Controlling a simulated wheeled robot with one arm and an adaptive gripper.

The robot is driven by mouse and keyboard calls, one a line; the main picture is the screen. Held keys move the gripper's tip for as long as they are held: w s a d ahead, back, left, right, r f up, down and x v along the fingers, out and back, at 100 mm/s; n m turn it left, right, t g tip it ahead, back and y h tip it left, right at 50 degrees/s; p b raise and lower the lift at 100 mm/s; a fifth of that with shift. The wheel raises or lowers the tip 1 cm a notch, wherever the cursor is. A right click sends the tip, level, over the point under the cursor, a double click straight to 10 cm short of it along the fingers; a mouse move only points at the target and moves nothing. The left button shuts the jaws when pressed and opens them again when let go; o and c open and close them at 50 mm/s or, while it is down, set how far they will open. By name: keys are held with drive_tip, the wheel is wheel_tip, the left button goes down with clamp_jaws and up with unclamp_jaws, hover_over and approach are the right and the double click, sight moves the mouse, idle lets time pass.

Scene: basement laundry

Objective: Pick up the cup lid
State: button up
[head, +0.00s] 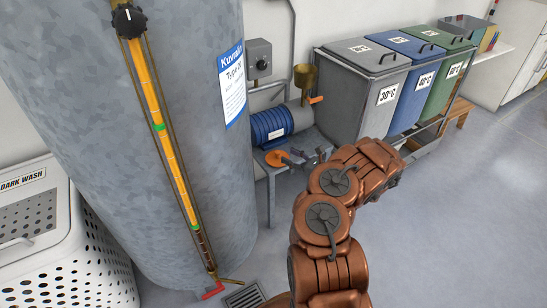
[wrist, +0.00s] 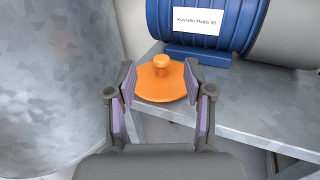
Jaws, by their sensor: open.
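The cup lid (wrist: 160,83) is an orange disc with a small round knob on top. It lies on a grey metal table (wrist: 255,112), near the table's left edge, in front of a blue motor (wrist: 190,30). In the head view the orange lid (head: 277,158) shows at the left of the tabletop. My gripper (wrist: 165,88) is open, with one purple-padded finger to each side of the lid. I see no object held. Whether the pads touch the lid's rim or stay above it, I cannot tell. In the head view my gripper (head: 300,160) is partly hidden by the arm.
A large grey tank (head: 150,130) stands close to the table's left. Grey, blue and green lidded bins (head: 370,90) stand to its right. A brass funnel (head: 304,78) rises behind the motor. A white laundry basket (head: 60,240) is far left. Floor at right is clear.

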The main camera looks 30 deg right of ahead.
sight(277, 151)
drive_tip(key=shift+x, duration=0.75)
drive_tip(key=w, duration=0.1)
drive_tip(key=w+f+b, duration=0.1)
drive_tip(key=w+a, duration=0.1)
drive_tip(key=w, duration=0.1)
drive_tip(key=shift+a+f+b, duration=0.1)
drive_tip(key=shift+f+b, duration=0.05)
drive_tip(key=shift+b, duration=0.25)
drive_tip(key=shift+w+a, duration=0.15)
drive_tip(key=shift+w, duration=0.3)
drive_tip(key=shift+c, duration=0.2)
clamp_jaws()
